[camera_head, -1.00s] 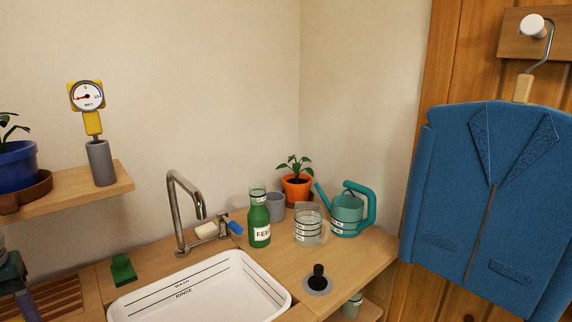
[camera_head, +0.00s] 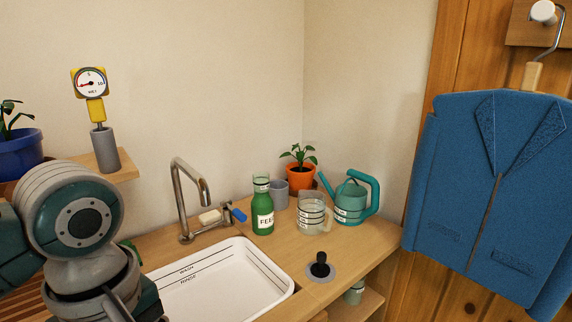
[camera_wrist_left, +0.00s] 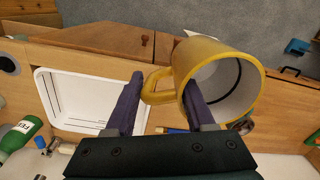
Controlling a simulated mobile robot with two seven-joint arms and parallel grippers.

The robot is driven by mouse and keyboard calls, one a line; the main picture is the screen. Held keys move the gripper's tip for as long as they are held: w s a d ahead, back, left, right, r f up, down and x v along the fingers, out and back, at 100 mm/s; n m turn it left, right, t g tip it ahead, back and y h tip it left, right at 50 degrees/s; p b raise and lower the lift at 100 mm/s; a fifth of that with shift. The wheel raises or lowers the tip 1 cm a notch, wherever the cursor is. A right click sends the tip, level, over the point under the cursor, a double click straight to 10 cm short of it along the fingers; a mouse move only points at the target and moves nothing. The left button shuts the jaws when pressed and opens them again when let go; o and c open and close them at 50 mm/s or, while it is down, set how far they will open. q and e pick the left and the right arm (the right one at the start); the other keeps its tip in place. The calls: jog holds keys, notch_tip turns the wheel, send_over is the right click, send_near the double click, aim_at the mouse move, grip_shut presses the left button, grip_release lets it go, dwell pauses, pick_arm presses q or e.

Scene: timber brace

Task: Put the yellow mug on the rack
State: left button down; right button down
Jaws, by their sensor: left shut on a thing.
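The yellow mug (camera_wrist_left: 215,73) is in my left gripper (camera_wrist_left: 162,83) in the left wrist view. Its handle (camera_wrist_left: 158,88) lies between the two dark fingers, and the right-hand finger reaches into the mug's open mouth. The mug is tilted, with its pale inside showing. In the head view my left arm fills the lower left; the mug and the fingertips are not visible there. A brown slatted wooden rack (camera_head: 27,303) lies left of the sink, mostly hidden behind my left arm. My right gripper is not in view.
The white sink (camera_head: 225,285) with its tap (camera_head: 187,195) is right of my arm. A green bottle (camera_head: 263,212), glass jug (camera_head: 311,212), teal watering can (camera_head: 350,200) and potted plant (camera_head: 300,175) stand behind. A shelf (camera_head: 122,168) with a gauge (camera_head: 92,85) overhangs the left side.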

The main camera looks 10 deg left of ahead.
pick_arm(q)
jog(key=d+r, duration=0.6)
jog(key=r, duration=0.4)
jog(key=w+r+m, duration=0.5)
jog(key=r+m, duration=0.3)
jog(key=r, duration=0.2)
jog(key=s+a+r+m+p, duration=0.1)
jog(key=r+m+p, duration=0.1)
jog(key=r+p, duration=1.7)
jog(key=s+a+r+m+p, duration=0.1)
jog(key=a+r+m+p, duration=0.1)
jog(key=r+p, duration=1.8)
notch_tip(320, 180, up, 5)
jog(key=shift+s+a+f+m, duration=0.25)
jog(key=shift+s+m, duration=0.1)
jog(key=shift+m, duration=0.35)
jog(key=s+f, duration=0.2)
jog(key=s, duration=0.3)
jog(key=shift+s, duration=0.35)
